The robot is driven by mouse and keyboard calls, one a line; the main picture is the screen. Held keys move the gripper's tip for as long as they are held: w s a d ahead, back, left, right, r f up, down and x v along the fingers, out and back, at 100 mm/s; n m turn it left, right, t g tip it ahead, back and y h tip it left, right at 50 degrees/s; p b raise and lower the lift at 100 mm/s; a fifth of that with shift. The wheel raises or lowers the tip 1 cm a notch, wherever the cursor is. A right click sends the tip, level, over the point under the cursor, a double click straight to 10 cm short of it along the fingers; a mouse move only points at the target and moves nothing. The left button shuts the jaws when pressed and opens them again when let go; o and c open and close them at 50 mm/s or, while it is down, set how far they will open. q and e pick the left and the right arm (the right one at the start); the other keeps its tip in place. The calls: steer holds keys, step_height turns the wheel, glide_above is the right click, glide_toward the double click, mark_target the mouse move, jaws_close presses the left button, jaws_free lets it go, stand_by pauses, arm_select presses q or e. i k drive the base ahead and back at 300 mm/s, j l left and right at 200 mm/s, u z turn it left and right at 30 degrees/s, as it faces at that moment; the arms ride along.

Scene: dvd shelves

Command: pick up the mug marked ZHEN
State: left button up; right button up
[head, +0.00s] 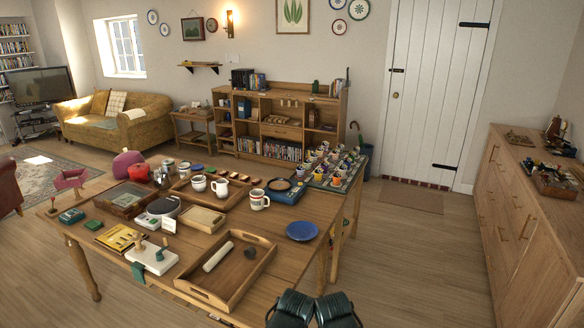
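Several mugs stand on the wooden table, and I cannot read a name on any of them at this size. A white mug with coloured bands (259,200) stands near the table's middle right. A white mug (219,188) and another pale mug (198,183) stand left of it. Two smaller mugs, one (168,165) and another (184,169), are farther back. Many small patterned mugs (335,167) crowd a tray at the far right end. Which one is marked ZHEN I cannot tell. Two dark green parts of mine show at the bottom edge; no gripper fingers are visible.
An empty-looking blue plate (301,230) lies at the table's right edge. A wooden tray (226,303) with a pale roller and a dark object is in front. A white board (151,260) and yellow box (120,238) lie left. A long sideboard (515,215) stands right, with open floor between.

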mark_target(261, 201)
steer(key=i+l+u, duration=0.15)
steer(key=i+l, duration=0.15)
steer(key=i+l+u, duration=0.35)
steer(key=i+l, duration=0.2)
steer(key=l, duration=0.2)
steer(key=i+l+u, duration=0.15)
steer(key=l, duration=0.25)
steer(key=i+l+u, duration=0.2)
steer(key=l, duration=0.25)
steer(key=i, duration=0.1)
